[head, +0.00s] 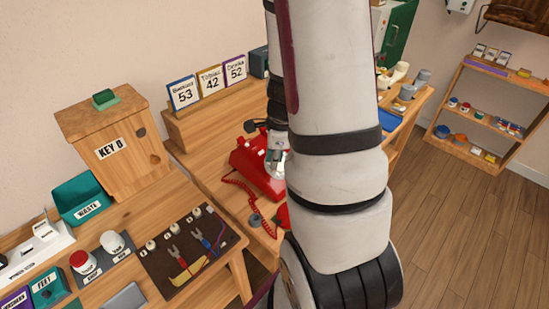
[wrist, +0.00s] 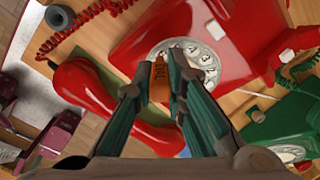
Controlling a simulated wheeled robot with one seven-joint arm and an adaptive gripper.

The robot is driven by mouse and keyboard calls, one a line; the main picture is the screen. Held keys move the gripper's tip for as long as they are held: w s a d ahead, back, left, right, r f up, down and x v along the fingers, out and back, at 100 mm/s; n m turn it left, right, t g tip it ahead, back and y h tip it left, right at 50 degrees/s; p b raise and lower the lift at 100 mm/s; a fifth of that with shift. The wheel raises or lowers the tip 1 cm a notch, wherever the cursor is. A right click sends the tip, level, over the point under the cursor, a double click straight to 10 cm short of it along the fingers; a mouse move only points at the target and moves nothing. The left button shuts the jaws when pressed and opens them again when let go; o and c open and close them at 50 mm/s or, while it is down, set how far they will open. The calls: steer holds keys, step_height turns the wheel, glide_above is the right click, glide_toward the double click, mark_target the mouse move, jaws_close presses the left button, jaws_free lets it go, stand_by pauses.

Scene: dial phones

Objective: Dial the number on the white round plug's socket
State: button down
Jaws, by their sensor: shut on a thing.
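A red dial phone (head: 258,160) stands on the wooden desk, partly hidden by my arm in the head view. In the wrist view the red phone (wrist: 240,25) has a white round dial (wrist: 190,58), partly covered by my fingers. My gripper (wrist: 159,62) is shut on an orange labelled tool (wrist: 159,84), with its tip at the dial's edge; contact cannot be told. The red handset (wrist: 95,100) lies off the phone. A dark board (head: 190,275) holds several small white round pieces with tiny labels, a red plug (head: 178,257) and a blue plug (head: 205,240); I cannot read its numbers.
A green phone (wrist: 275,130) is at the right in the wrist view. A red coiled cord (wrist: 85,25) lies on the desk. Cards reading 53 (head: 185,95), 42 (head: 211,82) and 52 (head: 236,72) stand on a wooden riser. A wooden KEY box (head: 112,140) stands left.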

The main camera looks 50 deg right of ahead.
steer(key=shift+w+f+b, duration=0.15)
steer(key=shift+f+b, duration=0.15)
steer(key=shift+f, duration=0.1)
steer(key=shift+w+r, duration=0.1)
stand_by(0.3)
steer(key=shift+w+d+r+p, duration=0.15)
steer(key=shift+w+r+p, duration=0.05)
steer(key=shift+w+p, duration=0.25)
steer(key=shift+w, duration=0.1)
steer(key=shift+w+d+r, duration=0.2)
steer(key=shift+w+d, duration=0.15)
steer(key=shift+w, duration=0.05)
steer(key=shift+d+p, duration=0.1)
steer(key=shift+p, duration=0.2)
steer(key=shift+w+d+r, duration=0.15)
steer(key=shift+w+d, duration=0.2)
steer(key=shift+d, duration=0.2)
